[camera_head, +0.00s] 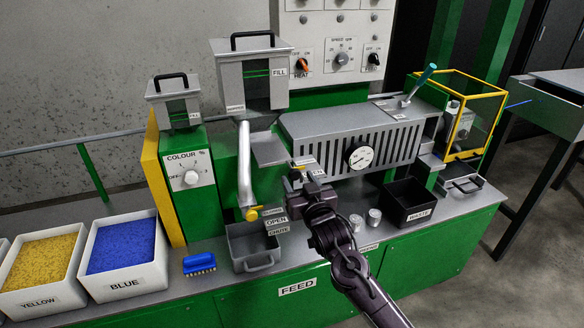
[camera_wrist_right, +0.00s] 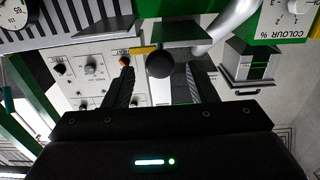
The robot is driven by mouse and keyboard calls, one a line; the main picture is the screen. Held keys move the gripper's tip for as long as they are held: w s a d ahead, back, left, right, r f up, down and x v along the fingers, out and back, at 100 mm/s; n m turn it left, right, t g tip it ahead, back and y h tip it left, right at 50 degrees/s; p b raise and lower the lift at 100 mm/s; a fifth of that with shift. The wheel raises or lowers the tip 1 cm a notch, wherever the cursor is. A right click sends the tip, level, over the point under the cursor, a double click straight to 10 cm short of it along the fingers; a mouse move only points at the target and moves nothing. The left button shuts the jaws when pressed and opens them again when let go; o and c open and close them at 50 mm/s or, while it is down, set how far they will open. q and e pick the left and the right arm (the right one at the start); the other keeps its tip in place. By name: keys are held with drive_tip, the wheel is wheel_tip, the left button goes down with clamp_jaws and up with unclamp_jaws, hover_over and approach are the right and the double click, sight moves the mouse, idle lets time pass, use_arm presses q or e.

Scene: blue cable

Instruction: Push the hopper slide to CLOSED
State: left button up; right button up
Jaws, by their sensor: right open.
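The hopper slide (camera_head: 268,150) is a flat grey plate sticking out to the right below the metal hopper (camera_head: 250,85) labelled FILL. In the right wrist view, which is upside down, the slide plate (camera_wrist_right: 182,32) shows with a round black knob (camera_wrist_right: 160,65). My right gripper (camera_head: 299,174) is at the slide's right end, and its wrist hides the knob in the head view. The right fingers (camera_wrist_right: 162,72) are open on either side of the knob in the picture; I cannot tell whether they touch it. My left gripper is not in view.
A slotted grey barrel (camera_head: 352,140) with a dial stands behind the right gripper. Two small metal cups (camera_head: 366,219) and a black bin (camera_head: 409,203) sit on the bench to the right.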

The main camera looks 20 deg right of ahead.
sight(296, 177)
drive_tip(key=w, duration=0.4)
drive_tip(key=shift+w+a+f, duration=0.1)
drive_tip(key=shift+w, duration=0.55)
drive_tip(key=c, duration=1.1)
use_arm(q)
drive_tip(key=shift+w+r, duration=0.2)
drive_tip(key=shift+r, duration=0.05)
use_arm(e)
drive_tip(key=shift+w, duration=0.1)
clamp_jaws()
